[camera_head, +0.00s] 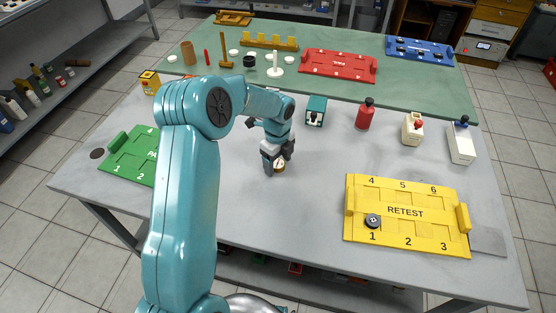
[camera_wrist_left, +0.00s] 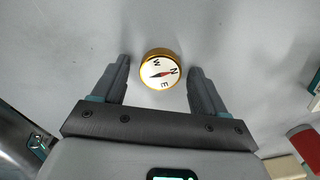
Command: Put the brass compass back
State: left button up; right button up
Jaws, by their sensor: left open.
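The brass compass (camera_head: 280,166) lies on the grey table near its middle, partly hidden by my left gripper in the head view. In the left wrist view the compass (camera_wrist_left: 160,70) shows a brass rim, a white face with letters and a red and dark needle. My left gripper (camera_head: 275,165) points down at it. In the left wrist view the open fingers of my left gripper (camera_wrist_left: 158,80) stand on either side of the compass, with a gap at each side. My right gripper is not in view.
A yellow RETEST tray (camera_head: 405,243) with a dark round piece (camera_head: 373,221) is at the right. A green tray (camera_head: 122,162) is at the left, partly behind my arm. A teal block (camera_head: 316,111) and a red bottle (camera_head: 365,113) stand behind. Table between compass and yellow tray is clear.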

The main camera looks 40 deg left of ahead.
aim_at(278, 164)
pick_arm(q)
jog(key=shift+r, duration=0.5)
notch_tip(278, 164, up, 11)
jog(key=shift+r+p, duration=0.15)
jog(key=shift+p, duration=0.25)
jog(key=shift+s, duration=0.1)
